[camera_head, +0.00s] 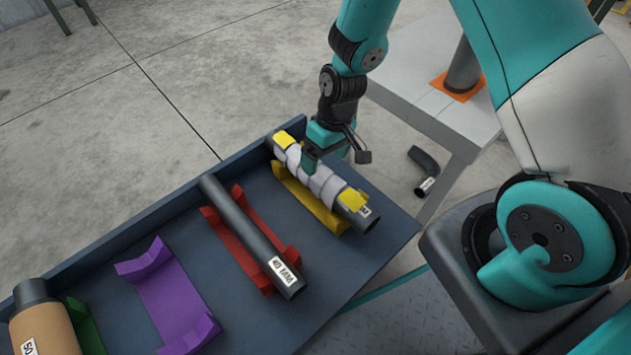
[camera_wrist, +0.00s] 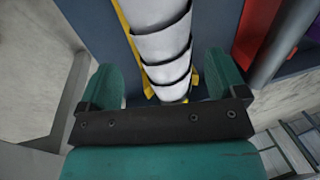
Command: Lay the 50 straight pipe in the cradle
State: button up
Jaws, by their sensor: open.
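A dark pipe wrapped in pale grey bands (camera_head: 322,186) lies in the yellow cradle (camera_head: 293,190) in the head view. My gripper (camera_head: 312,163) is over this pipe. In the wrist view its open fingers (camera_wrist: 162,80) stand on either side of the wrapped pipe (camera_wrist: 162,45). A thick tan-covered pipe (camera_head: 52,330) marked 50 sits at the bottom left, by the green cradle (camera_head: 85,325), and is partly cut off. The purple cradle (camera_head: 175,300) is empty.
A dark pipe labelled 40 (camera_head: 240,220) lies in the red cradle (camera_head: 272,225). All cradles stand on a dark blue bench with a raised back edge (camera_head: 150,216). A bent pipe (camera_head: 424,162) lies on the floor. A grey stand (camera_head: 420,98) holds an upright pipe on orange.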

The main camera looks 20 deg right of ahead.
aim_at(320, 169)
jog(key=b+x, duration=0.4)
jog(key=x, duration=0.3)
jog(key=shift+w+a+b, duration=0.1)
jog(key=shift+a+b, duration=0.15)
jog(key=shift+b, duration=0.05)
jog(key=shift+c, duration=0.2)
jog(key=shift+r, duration=0.1)
jog(key=c, duration=1.2)
